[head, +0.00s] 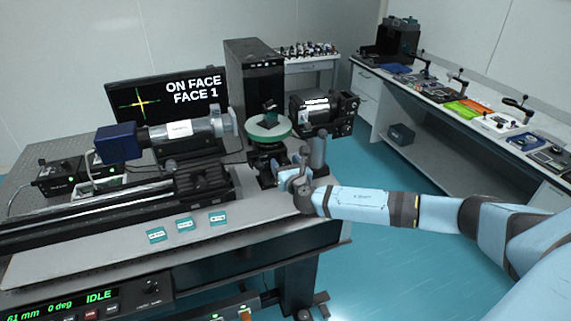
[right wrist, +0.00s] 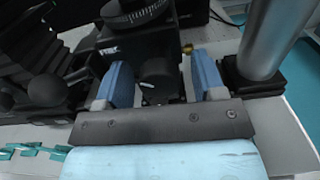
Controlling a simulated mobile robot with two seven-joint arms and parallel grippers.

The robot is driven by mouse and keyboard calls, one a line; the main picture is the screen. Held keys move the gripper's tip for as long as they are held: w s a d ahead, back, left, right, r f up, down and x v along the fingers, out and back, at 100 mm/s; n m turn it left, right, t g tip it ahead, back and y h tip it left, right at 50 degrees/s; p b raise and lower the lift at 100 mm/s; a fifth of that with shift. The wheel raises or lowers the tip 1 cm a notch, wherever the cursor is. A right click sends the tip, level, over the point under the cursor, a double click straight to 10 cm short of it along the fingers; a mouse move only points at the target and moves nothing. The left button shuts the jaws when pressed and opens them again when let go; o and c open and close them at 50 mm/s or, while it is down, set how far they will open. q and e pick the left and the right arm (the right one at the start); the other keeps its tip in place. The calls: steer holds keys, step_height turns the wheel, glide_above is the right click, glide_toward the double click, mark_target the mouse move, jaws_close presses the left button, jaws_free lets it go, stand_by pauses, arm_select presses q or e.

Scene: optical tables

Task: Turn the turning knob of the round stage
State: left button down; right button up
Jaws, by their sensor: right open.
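The round stage (head: 270,128) has a pale green disc top and stands near the right end of the optical table. Its dark base with graduated ring (right wrist: 135,12) shows at the top of the right wrist view. The turning knob (right wrist: 157,82) is a black cylinder with a small white mark, below the ring. My right gripper (head: 291,170) is at the stage's near side. In the right wrist view its two blue fingers (right wrist: 161,78) are apart, one on each side of the knob, with gaps visible. My left gripper is out of view.
A metal post (right wrist: 275,40) stands close to the right finger. A camera-like black unit (head: 325,110) is right of the stage, and a grey cylinder instrument (head: 180,132) left of it. A monitor (head: 165,95) reads "ON FACE FACE 1". Teal labels (head: 184,225) lie along the table front.

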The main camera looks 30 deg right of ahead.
steer(key=c, duration=0.9)
